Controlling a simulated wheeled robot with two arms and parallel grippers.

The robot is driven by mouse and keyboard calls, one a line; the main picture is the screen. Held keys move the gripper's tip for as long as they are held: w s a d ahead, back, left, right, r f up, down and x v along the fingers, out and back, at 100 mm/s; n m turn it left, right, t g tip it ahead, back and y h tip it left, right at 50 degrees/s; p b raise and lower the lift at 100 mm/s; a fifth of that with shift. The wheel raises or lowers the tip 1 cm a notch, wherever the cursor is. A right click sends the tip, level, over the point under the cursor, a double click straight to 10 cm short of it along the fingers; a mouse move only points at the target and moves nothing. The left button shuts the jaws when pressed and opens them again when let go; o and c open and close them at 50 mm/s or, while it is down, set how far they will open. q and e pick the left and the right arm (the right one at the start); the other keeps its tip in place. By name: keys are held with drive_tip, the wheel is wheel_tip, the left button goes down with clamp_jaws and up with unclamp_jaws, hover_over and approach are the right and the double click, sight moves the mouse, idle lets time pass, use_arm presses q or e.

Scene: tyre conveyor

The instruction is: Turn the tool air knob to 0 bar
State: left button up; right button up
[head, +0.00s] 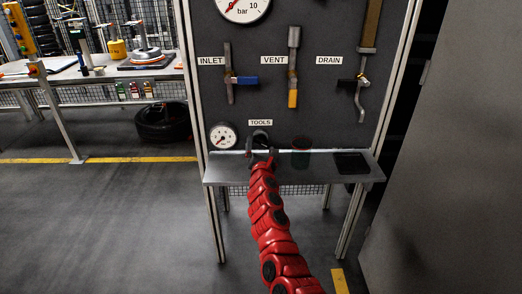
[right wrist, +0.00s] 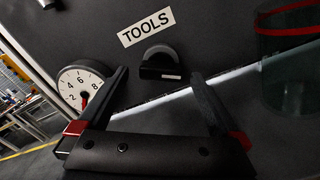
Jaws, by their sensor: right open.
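The tool air knob is a dark round knob below the TOOLS label (head: 260,122) on the dark panel. It shows clearly in the right wrist view (right wrist: 162,57), with a flat front bar and a small pale mark. My right gripper (head: 262,152) is in front of the panel just below the knob and partly covers it in the head view. In the right wrist view its two fingers (right wrist: 158,80) are spread on either side of the knob, with nothing between them. The white tools gauge (head: 223,136) is left of the knob; a finger partly hides it in the wrist view.
A metal shelf (head: 230,174) runs below the knob, with a dark green cup (head: 300,158) and a black tray (head: 351,163) on it. Above are the inlet valve (head: 244,80), vent valve (head: 293,97) and drain valve (head: 349,83). Open floor lies left.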

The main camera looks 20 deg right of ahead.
drive_tip(key=shift+w+d, duration=0.2)
drive_tip(key=shift+w, duration=0.1)
drive_tip(key=c, duration=1.4)
